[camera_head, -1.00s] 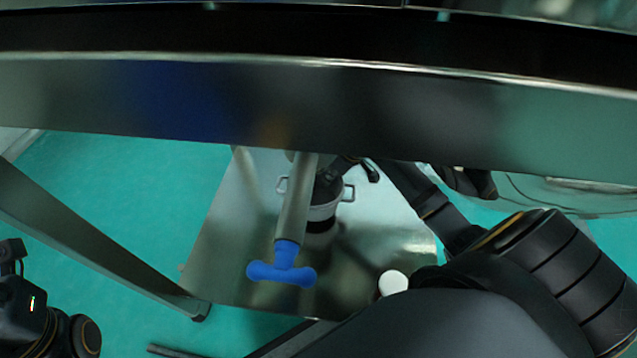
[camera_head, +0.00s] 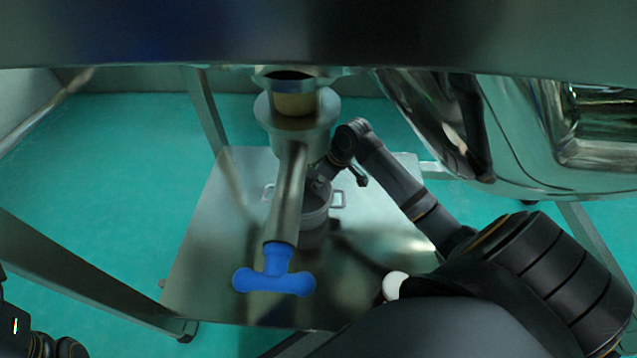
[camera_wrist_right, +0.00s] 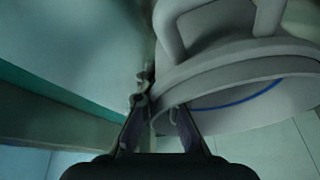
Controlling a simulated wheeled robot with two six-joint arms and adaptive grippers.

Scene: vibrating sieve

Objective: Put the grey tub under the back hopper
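The grey tub (camera_head: 316,212) with two side handles stands upright over the steel plate, partly hidden behind the steel outlet pipe (camera_head: 289,190) with a blue T-handle (camera_head: 274,282). My right gripper (camera_head: 322,176) reaches the tub's rim from the far side, partly hidden by the pipe. In the right wrist view the tub (camera_wrist_right: 215,75) fills the upper right, and the gripper (camera_wrist_right: 160,112) has its fingers on either side of the tub's wall, seemingly shut on it. Only part of my left arm shows at the lower left; its gripper is out of sight.
The steel plate (camera_head: 215,265) is bare around the tub. Frame legs (camera_head: 85,275) stand at left and far back. A large shiny steel vessel (camera_head: 500,130) hangs at the right. A white round knob (camera_head: 395,285) shows near my right arm.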

